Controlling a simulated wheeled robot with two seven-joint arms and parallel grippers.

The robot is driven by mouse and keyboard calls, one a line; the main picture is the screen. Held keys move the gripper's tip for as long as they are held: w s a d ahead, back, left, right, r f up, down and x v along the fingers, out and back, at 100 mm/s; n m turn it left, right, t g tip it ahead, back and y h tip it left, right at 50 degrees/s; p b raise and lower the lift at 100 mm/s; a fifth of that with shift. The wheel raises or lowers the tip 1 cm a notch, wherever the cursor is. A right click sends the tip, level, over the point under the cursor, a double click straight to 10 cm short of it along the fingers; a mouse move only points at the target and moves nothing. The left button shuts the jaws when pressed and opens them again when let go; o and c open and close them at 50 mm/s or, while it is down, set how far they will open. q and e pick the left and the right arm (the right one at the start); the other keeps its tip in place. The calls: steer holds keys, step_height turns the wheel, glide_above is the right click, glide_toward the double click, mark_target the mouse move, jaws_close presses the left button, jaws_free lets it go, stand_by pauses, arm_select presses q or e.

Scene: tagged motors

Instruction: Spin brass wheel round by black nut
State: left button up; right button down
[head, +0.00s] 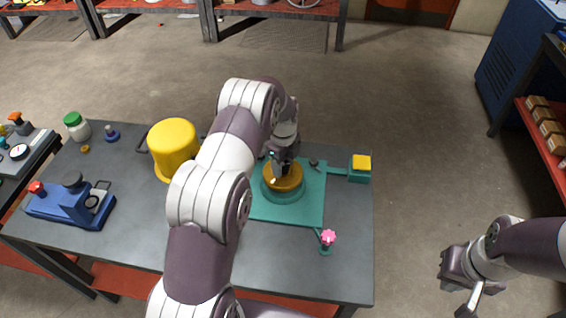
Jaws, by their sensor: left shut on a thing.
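The brass wheel (287,181) sits on a round teal base (283,192) on a teal plate (306,208) on the table. My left arm reaches across the table from the front. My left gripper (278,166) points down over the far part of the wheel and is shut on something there. The black nut is not clearly visible; the gripper covers that spot. A small dark knob (314,163) stands on the plate just right of the gripper. My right gripper (459,284) hangs off the table at the lower right; its jaw opening cannot be made out.
A yellow pot (174,148) stands left of my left arm. A blue device (71,203) with a red knob is at the table's left. A yellow-topped block (361,166) and a pink knob (328,237) flank the plate on the right. Open floor lies right of the table.

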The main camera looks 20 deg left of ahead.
arm_select(q)
steer(key=m, duration=0.5)
steer(key=shift+m, duration=0.4)
steer(key=m, duration=0.5)
steer(key=o, duration=1.1)
